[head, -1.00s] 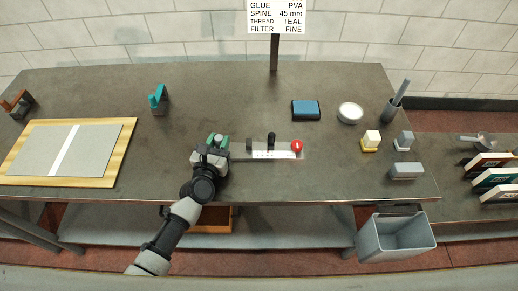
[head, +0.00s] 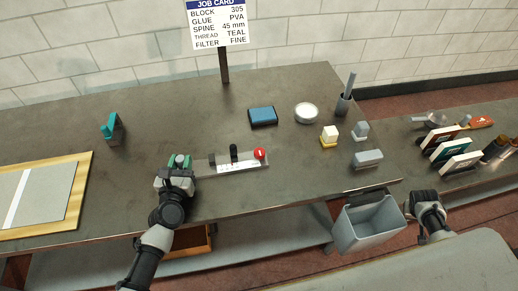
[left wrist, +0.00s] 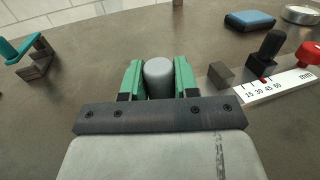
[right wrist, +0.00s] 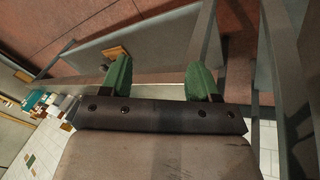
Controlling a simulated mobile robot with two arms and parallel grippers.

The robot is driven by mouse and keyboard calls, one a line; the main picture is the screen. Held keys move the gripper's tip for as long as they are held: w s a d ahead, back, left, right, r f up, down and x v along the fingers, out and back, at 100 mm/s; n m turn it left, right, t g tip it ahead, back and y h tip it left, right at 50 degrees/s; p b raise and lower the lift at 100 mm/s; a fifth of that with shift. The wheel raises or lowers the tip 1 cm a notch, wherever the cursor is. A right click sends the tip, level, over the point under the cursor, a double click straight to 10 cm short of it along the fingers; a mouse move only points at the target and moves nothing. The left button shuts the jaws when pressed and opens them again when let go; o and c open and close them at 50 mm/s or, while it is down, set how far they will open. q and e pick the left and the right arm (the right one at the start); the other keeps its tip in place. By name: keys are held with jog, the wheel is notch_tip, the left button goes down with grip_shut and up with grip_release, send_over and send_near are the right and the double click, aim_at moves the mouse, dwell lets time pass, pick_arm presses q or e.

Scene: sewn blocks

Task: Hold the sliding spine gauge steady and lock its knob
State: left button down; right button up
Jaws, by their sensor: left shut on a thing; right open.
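The spine gauge (head: 238,164) lies on the bench, with a white scale, a dark upright slider (head: 234,152) and a red knob (head: 260,154) at its right end. My left gripper (head: 180,161) is at the gauge's left end. In the left wrist view its green fingers are shut on a grey rounded post (left wrist: 159,78). How the post joins the gauge is hidden. The scale (left wrist: 278,86) and red knob (left wrist: 309,54) show right of the fingers. My right gripper (right wrist: 160,66) is open and empty, low beside the bench front, away from the gauge.
A grey bin (head: 368,226) stands between the bench front and my right arm. Behind the gauge are a blue pad (head: 263,116) and a white dish (head: 306,113). Small blocks (head: 367,158) sit to its right. A teal-topped holder (head: 112,128) stands left. Bench around the knob is clear.

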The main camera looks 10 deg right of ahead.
jog(key=w+d+r+n+t, duration=0.15)
jog(key=w+r+n, duration=0.25)
jog(key=w+r, duration=1.2)
notch_tip(320, 180, up, 17)
jog(key=n+g+y, duration=0.2)
jog(key=n+y, duration=0.2)
jog(key=n, duration=2.5)
send_over(259, 151)
notch_tip(259, 151, down, 11)
jog(key=shift+f, duration=0.2)
